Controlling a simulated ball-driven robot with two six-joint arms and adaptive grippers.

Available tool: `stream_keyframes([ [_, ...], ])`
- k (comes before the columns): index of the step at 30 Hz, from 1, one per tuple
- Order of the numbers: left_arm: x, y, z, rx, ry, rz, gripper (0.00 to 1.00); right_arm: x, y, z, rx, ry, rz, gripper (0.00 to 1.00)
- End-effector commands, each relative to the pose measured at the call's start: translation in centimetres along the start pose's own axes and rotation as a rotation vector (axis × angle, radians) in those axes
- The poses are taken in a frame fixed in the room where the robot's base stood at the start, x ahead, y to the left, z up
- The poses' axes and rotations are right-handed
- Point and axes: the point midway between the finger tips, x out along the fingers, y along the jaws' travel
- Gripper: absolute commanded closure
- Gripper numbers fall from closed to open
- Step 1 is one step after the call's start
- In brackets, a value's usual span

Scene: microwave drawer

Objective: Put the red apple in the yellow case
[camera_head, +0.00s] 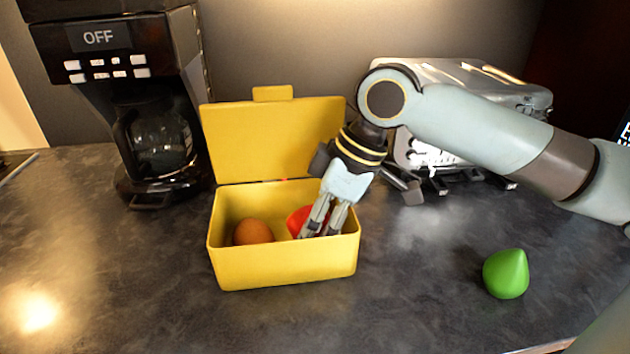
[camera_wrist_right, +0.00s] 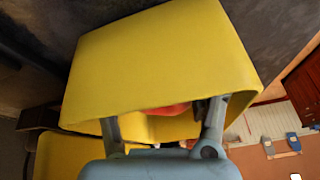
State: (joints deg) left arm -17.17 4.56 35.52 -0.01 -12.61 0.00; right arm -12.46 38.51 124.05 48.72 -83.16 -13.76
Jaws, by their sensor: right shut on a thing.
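The yellow case (camera_head: 284,269) stands on the dark counter with its lid (camera_head: 270,138) raised at the back. My right gripper (camera_head: 322,232) reaches down into the right part of the case. It is shut on the red apple (camera_head: 296,219), which is inside the case walls and partly hidden by the fingers. In the right wrist view, a strip of the red apple (camera_wrist_right: 170,109) shows between the fingers (camera_wrist_right: 163,130), behind the yellow case wall (camera_wrist_right: 160,60). I cannot tell whether the apple touches the case floor. My left gripper is not in view.
A brown round item (camera_head: 253,232) lies in the left part of the case. A green pear-shaped item (camera_head: 506,273) sits on the counter at the right. A black coffee maker (camera_head: 150,130) stands at the left, a metal toaster (camera_head: 430,150) behind my right arm. The front counter is clear.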

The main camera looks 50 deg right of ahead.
Motion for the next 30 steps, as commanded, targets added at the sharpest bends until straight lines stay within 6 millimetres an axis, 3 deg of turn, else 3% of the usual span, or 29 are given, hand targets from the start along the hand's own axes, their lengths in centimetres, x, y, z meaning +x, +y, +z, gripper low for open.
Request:
stream_keyframes([
  [13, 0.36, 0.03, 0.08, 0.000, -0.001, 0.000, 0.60, 0.53, 0.04, 0.21, -0.001, 0.001, 0.000, 0.86],
  [14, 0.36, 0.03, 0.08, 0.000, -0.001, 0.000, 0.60, 0.53, 0.04, 0.21, -0.001, 0.001, 0.000, 0.41],
  [18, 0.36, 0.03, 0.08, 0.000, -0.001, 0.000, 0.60, 0.53, 0.04, 0.21, -0.001, 0.001, 0.000, 0.22],
  [20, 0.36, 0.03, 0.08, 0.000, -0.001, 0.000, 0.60, 0.53, 0.04, 0.21, 0.000, 0.001, 0.000, 0.15],
  [30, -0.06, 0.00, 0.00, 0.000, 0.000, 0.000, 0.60, 0.16, 0.01, 0.08, 0.000, 0.000, 0.000, 0.14],
])
